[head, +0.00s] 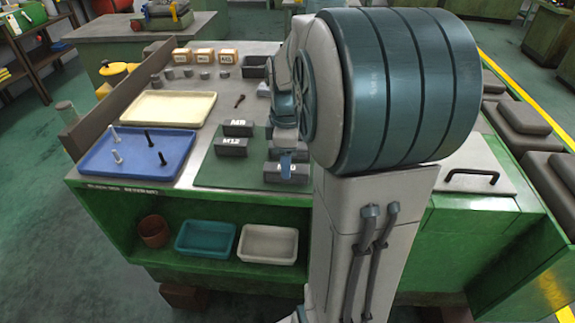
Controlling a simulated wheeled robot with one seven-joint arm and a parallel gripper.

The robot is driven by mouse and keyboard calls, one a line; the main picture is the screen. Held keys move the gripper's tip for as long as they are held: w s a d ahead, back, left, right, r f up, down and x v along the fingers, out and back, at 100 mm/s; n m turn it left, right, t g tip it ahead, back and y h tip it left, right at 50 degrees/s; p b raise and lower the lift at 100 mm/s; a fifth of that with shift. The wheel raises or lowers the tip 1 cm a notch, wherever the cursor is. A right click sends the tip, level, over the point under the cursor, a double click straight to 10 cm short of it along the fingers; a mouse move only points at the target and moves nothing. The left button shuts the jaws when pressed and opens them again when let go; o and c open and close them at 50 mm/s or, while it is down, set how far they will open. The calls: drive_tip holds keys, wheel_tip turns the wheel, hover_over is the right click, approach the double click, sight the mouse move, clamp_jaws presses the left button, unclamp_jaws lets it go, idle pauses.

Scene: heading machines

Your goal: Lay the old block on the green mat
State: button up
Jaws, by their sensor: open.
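The green mat (215,175) lies on the bench top. Dark labelled blocks are on it: one marked M8 (238,128), one marked M12 (231,147), and a third block (297,180) near the front right whose label is partly hidden. Nothing visible tells me which is the old block. My gripper (286,168) points down at the third block, its fingertips in front of or over it. It is open; I cannot tell whether it touches the block. My arm hides the mat's right side.
A blue tray (100,162) with upright bolts and a cream tray (165,122) stand left of the mat. A dark bolt (239,101), small metal cylinders (188,72), labelled boxes (204,56) and a dark bin (252,71) are behind. The mat's front left is clear.

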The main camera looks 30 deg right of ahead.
wheel_tip(320, 180, up, 8)
drive_tip(key=s+a+f+m+t, duration=0.2)
drive_tip(key=s+a+f+m, duration=0.4)
drive_tip(key=s+a+m, duration=0.5)
drive_tip(key=shift+s+a+f+t, duration=0.35)
drive_tip(key=shift+s+a+t, duration=0.05)
drive_tip(key=shift+s+a, duration=0.15)
